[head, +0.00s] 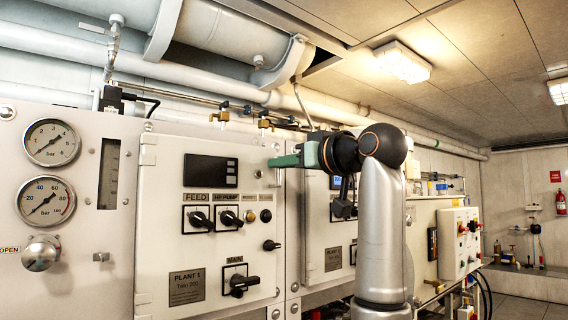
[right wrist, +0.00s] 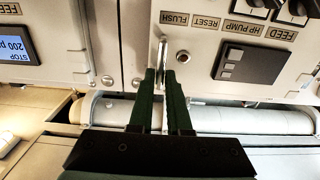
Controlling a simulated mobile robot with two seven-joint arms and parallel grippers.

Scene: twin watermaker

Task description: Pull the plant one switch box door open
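The plant one switch box door (head: 205,240) is a pale panel with a dark display, black rotary switches and a "PLANT 1" plate. It looks shut or nearly so. My right gripper (head: 275,161) reaches in from the right to the door's upper right edge. In the right wrist view, the door shows upside down, and a thin metal door handle (right wrist: 162,48) runs between the green fingertips (right wrist: 160,74). The fingers are close together and look shut on the handle, whose lower part they hide. My left gripper is not in view.
A similar plant panel (head: 334,255) stands to the right, partly behind my right arm. Pressure gauges (head: 52,143) and a silver knob (head: 40,253) are on the left. Pipes (head: 190,90) run above the door. A main switch (head: 239,284) sticks out low on the door.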

